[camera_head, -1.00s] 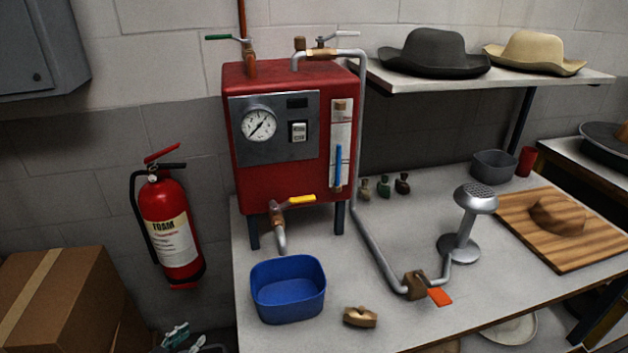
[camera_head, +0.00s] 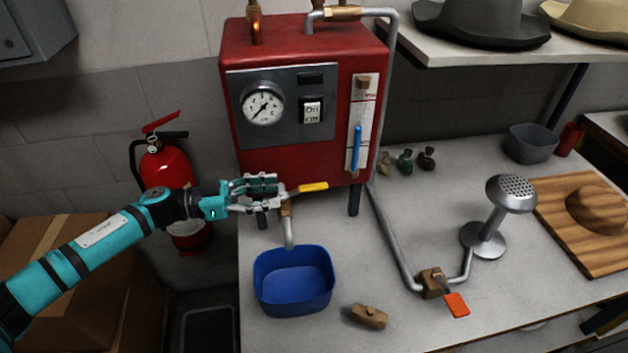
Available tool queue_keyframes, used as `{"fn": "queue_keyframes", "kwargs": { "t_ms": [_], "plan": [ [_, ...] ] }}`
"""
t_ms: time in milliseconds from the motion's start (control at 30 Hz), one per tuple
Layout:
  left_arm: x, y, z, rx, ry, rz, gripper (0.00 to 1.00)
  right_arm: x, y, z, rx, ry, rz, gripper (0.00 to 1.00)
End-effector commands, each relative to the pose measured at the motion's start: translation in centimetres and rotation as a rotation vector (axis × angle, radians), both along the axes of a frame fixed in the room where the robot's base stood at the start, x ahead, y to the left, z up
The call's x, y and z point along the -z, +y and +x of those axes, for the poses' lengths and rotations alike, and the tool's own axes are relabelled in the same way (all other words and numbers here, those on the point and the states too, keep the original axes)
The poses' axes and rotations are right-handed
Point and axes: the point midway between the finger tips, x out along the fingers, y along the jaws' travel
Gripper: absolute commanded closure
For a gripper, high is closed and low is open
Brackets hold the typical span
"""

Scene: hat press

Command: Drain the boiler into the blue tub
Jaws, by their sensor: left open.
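The red boiler (camera_head: 290,155) stands on legs on the bench, with a dial gauge, a switch and a sight tube with a blue column on its front. Its drain valve has a yellow lever (camera_head: 313,187) pointing right and a grey spout (camera_head: 289,232) pointing down. The blue tub (camera_head: 293,282) sits on the bench under the spout and looks empty. My left gripper (camera_head: 272,192) is open beside the drain valve, just left of the yellow lever, and hides part of the valve body. I cannot tell whether it touches. My right gripper is out of view.
A brown block (camera_head: 366,316) lies right of the tub. A pipe with an orange-handled valve (camera_head: 457,304) runs to a steam head (camera_head: 510,193). A fire extinguisher (camera_head: 168,166) hangs on the wall behind my left arm. Hats (camera_head: 482,22) sit on the shelf above.

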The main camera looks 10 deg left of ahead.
Motion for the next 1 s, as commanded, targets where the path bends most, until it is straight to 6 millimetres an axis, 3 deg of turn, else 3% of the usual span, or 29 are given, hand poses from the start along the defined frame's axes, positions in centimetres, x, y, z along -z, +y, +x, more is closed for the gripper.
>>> {"fn": "queue_keyframes", "kwargs": {
  "t_ms": [200, 433, 867, 1000],
  "plan": [
    [-0.4, -4.6, 1.9, 0.001, -0.002, -0.004, 0.60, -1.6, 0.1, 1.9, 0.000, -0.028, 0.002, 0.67],
    [-0.2, -7.8, 3.3, -0.001, 0.000, -0.002, 0.60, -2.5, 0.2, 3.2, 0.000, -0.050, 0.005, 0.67],
    [0.0, -8.9, 3.8, -0.002, -0.001, 0.001, 0.60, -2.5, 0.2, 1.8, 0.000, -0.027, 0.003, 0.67],
    [0.0, -8.9, 3.8, -0.001, 0.000, 0.000, 0.74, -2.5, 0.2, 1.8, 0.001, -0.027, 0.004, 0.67]
  ]
}}
